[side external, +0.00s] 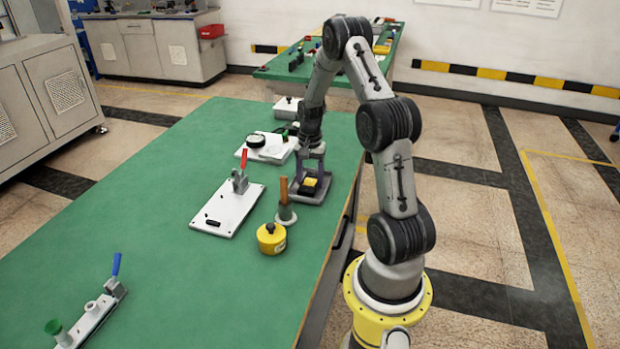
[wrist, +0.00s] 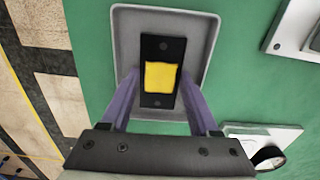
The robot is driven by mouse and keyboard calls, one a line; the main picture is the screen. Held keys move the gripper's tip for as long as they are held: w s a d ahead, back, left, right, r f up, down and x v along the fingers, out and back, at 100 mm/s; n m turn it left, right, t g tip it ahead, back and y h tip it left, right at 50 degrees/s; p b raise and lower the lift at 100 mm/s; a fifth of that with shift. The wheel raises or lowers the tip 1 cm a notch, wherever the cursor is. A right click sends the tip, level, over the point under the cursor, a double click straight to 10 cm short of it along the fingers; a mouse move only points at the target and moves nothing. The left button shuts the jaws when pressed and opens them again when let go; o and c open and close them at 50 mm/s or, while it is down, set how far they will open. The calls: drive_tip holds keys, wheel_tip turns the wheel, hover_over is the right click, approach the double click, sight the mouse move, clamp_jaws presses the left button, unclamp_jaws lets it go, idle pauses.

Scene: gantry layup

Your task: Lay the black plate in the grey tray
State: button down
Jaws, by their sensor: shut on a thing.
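The black plate (wrist: 150,102) is a dark rectangle with a hole near each end and a yellow square on its middle. It also shows in the side external view (side external: 316,191). My gripper (wrist: 160,80) has purple fingers, one on each long side of the plate, and is shut on it. The grey tray (wrist: 195,50) is a shallow, rounded-corner tray on the green table, and it also shows in the side external view (side external: 303,201). The plate is within the tray's outline, low down. I cannot tell whether it touches the tray floor.
A wooden-handled tool (side external: 284,190) stands close to the tray's left, with a yellow pot (side external: 271,238) in front of it. A white plate with a red-handled clamp (side external: 240,180) lies further left. A white board with a dial (side external: 256,140) is behind. The table's right edge is close.

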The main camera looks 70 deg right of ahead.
drive_tip(key=shift+f, duration=0.15)
drive_tip(key=shift+c, duration=0.6)
unclamp_jaws()
